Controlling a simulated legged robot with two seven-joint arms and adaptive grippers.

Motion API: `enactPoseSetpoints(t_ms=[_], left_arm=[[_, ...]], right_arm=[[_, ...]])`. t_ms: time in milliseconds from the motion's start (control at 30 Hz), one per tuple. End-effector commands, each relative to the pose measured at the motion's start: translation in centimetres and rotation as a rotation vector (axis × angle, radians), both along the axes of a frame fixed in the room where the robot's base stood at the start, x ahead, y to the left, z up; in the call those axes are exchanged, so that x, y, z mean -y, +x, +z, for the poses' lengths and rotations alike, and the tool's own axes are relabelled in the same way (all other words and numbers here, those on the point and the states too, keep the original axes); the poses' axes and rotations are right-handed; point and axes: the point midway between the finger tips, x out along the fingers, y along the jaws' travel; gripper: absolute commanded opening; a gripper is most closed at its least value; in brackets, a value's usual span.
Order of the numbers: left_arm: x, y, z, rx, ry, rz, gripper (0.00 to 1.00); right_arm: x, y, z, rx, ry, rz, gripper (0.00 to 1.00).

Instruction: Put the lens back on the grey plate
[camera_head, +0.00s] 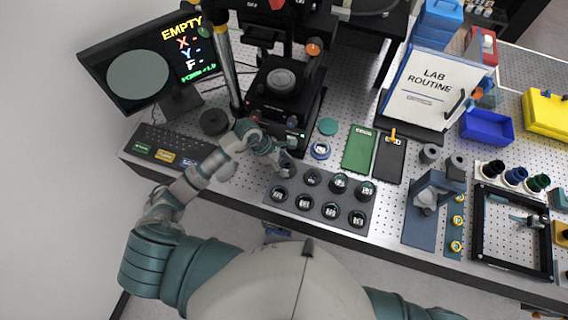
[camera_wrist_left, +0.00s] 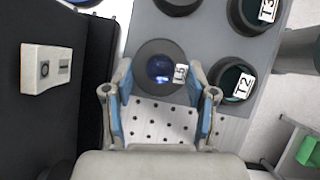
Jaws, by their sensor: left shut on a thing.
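My left gripper (camera_head: 284,168) is at the back left corner of the grey plate (camera_head: 322,194). In the left wrist view the gripper (camera_wrist_left: 160,80) is shut on a dark round lens (camera_wrist_left: 155,62) with a blue-tinted centre and a label that seems to read L5. The lens is over the edge area of the grey plate (camera_wrist_left: 207,38). I cannot tell whether it touches the plate. Several other labelled round lenses stand on the plate, one of them marked T2 (camera_wrist_left: 233,80). My right gripper is not in view.
A blue-rimmed round piece (camera_head: 320,150) and a teal disc (camera_head: 328,126) lie behind the plate. The black instrument (camera_head: 284,110) stands behind my left gripper. Green (camera_head: 360,148) and black (camera_head: 389,158) pads lie right of it. A monitor (camera_head: 150,70) reads EMPTY.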

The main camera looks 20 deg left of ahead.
Motion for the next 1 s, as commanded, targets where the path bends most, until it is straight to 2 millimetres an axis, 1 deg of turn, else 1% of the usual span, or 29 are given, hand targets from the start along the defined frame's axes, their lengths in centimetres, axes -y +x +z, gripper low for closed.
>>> enactPoseSetpoints(t_ms=[33,100,300,333,367,400,433,767,867,1000], left_arm=[[0.1,0.0,-0.5,-0.004,-0.003,0.001,0.15],[0.0,0.0,-1.2,-0.001,-0.002,0.002,0.15],[0.0,0.1,-1.6,0.002,-0.001,0.0,0.15],[0.0,0.1,-1.6,0.002,-0.001,0.0,0.59],[0.0,0.1,-1.6,0.002,-0.001,0.0,0.66],[0.0,0.1,-1.6,0.002,-0.001,0.0,0.76],[0.0,0.0,-1.6,0.001,-0.001,0.001,0.81],[-0.1,0.1,-1.4,0.001,-0.001,0.001,0.81],[-0.6,0.1,-0.7,0.003,-0.001,0.001,0.81],[-2.0,-0.1,1.5,0.006,0.002,0.0,0.81]], right_arm=[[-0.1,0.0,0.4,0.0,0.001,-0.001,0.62],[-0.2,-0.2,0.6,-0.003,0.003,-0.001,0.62],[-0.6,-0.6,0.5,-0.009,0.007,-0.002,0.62],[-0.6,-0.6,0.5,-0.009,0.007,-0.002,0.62],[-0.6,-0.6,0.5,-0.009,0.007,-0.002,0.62],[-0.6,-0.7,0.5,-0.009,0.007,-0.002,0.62],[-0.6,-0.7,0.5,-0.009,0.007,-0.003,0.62],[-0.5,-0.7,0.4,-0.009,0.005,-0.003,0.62],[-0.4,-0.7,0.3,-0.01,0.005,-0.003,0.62],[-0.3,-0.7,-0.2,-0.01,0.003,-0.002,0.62]])
